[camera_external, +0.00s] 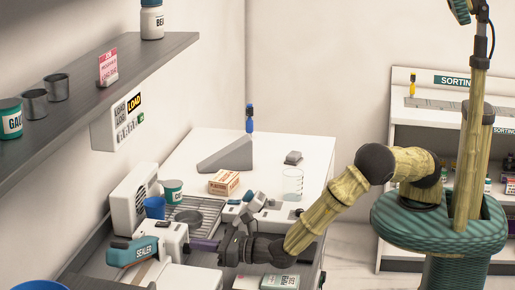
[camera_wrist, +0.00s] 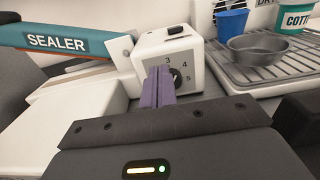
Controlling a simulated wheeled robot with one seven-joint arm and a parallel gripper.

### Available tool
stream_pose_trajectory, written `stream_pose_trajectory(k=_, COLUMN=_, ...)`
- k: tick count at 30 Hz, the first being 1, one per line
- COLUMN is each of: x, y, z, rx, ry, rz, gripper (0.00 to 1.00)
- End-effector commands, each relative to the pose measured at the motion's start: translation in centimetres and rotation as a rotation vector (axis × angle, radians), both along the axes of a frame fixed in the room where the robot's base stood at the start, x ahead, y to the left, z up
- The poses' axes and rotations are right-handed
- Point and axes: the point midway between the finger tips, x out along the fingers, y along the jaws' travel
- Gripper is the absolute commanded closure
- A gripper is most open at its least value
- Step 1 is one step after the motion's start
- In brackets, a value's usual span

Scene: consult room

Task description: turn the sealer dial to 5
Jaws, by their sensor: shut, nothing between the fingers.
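The sealer (camera_external: 134,252) is a white machine with a teal lidded arm, and its label also shows in the wrist view (camera_wrist: 62,42). Its white control box (camera_external: 170,234) faces me in the wrist view, with the numbers 3, 4 and 5 visible on its front. The dark dial (camera_wrist: 177,75) sits on that face, mostly hidden behind my fingers; I cannot tell where it points. My gripper (camera_external: 194,245) is shut, its purple fingers (camera_wrist: 158,82) together and empty, the tips at or just before the dial. Contact cannot be made out.
A drying rack (camera_wrist: 265,70) with a grey bowl (camera_wrist: 262,48) stands right of the control box. A blue cup (camera_wrist: 231,22) and a teal-white tub (camera_wrist: 293,18) are behind it. A cardboard box (camera_external: 224,182) and a glass beaker (camera_external: 292,184) stand farther back. The white table beyond has free room.

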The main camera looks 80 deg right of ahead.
Motion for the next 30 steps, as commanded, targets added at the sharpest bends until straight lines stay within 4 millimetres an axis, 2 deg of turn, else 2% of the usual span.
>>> stream_pose_trajectory(k=6, x=1.31, y=-0.01, z=-0.05, rx=-0.001, ry=0.001, rz=0.0, gripper=1.0)
stream_pose_trajectory(k=30, x=1.33, y=-0.17, z=-0.46, rx=-0.001, ry=0.002, rz=0.0, gripper=1.0)
